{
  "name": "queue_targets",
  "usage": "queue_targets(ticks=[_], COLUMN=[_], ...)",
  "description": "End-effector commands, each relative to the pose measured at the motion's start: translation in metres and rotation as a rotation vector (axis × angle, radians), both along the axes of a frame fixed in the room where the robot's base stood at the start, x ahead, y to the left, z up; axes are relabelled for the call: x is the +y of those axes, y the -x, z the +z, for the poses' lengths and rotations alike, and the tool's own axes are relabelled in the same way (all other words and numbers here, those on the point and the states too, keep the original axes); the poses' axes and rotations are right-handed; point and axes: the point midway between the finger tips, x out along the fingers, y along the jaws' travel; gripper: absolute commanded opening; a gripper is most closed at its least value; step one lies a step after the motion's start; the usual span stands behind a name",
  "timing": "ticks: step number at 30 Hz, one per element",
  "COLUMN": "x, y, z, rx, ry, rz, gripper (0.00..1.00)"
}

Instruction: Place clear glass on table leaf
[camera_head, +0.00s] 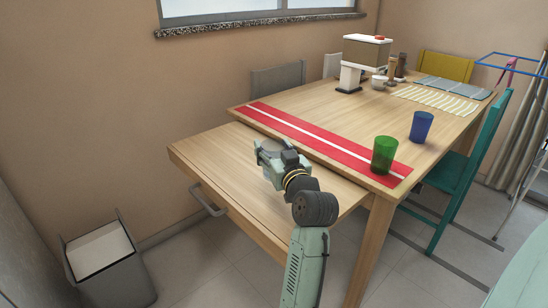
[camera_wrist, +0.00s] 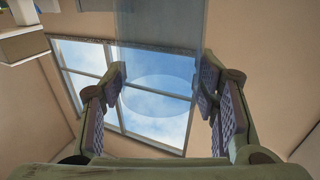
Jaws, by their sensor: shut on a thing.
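My gripper (camera_head: 268,150) is over the table leaf (camera_head: 215,160), the lower wooden section at the table's near left side. In the wrist view my gripper (camera_wrist: 161,85) has its two fingers apart around a clear glass (camera_wrist: 158,92). The glass shows only as a faint round outline and a pale see-through body between the fingers, with the window behind it. In the head view the glass is hard to make out at the gripper's end, and I cannot tell whether its base touches the leaf.
A green glass (camera_head: 384,156) stands on the red runner (camera_head: 315,136), right of my arm. A blue glass (camera_head: 421,127) stands behind it. A coffee machine (camera_head: 365,55) is at the far end. A grey bin (camera_head: 122,270) stands left. The leaf's left part is clear.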

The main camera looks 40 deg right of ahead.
Motion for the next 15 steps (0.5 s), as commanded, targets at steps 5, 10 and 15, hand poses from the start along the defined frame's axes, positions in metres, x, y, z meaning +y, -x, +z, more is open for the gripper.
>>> queue_targets(ticks=[5, 10, 15], x=[-0.001, 0.000, 0.000], y=[0.001, 0.001, 0.001], z=[-0.026, -0.031, -0.032], rx=[0.003, 0.000, 0.000], ry=[-0.005, -0.001, -0.001], rz=[-0.001, 0.000, 0.000], gripper=[0.21, 0.21, 0.21])
